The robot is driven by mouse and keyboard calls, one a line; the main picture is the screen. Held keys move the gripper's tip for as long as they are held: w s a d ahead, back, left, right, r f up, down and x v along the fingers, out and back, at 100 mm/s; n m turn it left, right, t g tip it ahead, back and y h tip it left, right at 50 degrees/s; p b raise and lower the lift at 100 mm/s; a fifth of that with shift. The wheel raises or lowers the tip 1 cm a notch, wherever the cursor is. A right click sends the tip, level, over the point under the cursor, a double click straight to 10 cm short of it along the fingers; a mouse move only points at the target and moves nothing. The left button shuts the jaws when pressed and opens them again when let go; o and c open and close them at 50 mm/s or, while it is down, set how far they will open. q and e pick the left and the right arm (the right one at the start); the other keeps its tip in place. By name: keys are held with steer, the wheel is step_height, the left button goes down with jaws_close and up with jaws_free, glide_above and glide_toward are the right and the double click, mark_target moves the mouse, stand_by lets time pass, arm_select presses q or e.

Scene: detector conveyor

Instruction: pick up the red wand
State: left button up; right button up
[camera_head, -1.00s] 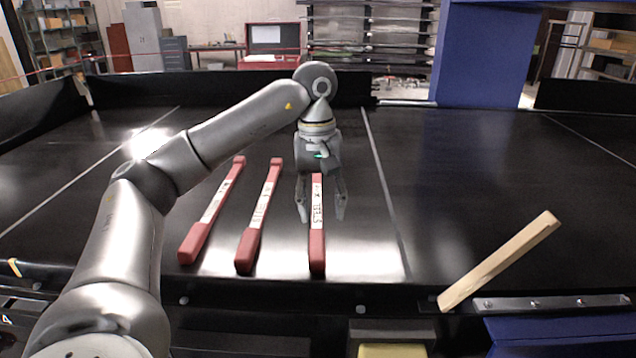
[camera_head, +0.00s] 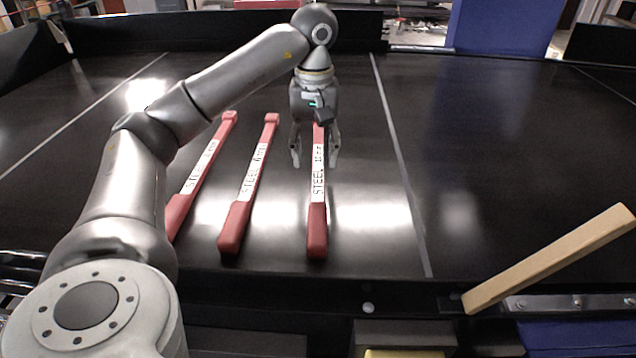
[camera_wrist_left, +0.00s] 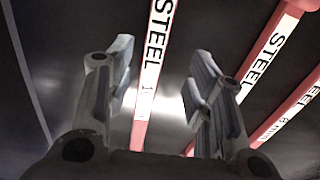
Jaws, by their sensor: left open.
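Three red wands with white labels reading "STEEL" lie side by side on the black conveyor: a left one (camera_head: 180,205), a middle one (camera_head: 236,225) and a right one (camera_head: 317,228). My left gripper (camera_head: 315,163) is open and points down over the upper part of the right wand. In the left wrist view, this wand's label (camera_wrist_left: 157,45) runs between the two open fingers (camera_wrist_left: 160,100), apart from both. The other two wands show at the right of that view, one label (camera_wrist_left: 268,58) partly behind a finger. My right gripper is not in view.
A light wooden bar (camera_head: 550,258) leans over the front edge at right. The belt (camera_head: 500,150) right of the wands is clear. A dark wall (camera_head: 200,32) and a blue post (camera_head: 500,25) stand behind the belt.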

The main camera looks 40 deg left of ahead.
mark_target(318, 177)
arm_select(q)
steer(key=shift+f, duration=0.35)
steer(key=shift+d+f, duration=0.15)
steer(key=shift+f, duration=0.2)
steer(key=shift+d+f, duration=0.1)
steer(key=shift+f, duration=0.25)
steer(key=shift+d+f, duration=0.1)
steer(key=shift+f, duration=0.25)
steer(key=shift+w+f+p, duration=0.15)
steer(key=shift+f+p, duration=0.2)
steer(key=shift+f, duration=0.95)
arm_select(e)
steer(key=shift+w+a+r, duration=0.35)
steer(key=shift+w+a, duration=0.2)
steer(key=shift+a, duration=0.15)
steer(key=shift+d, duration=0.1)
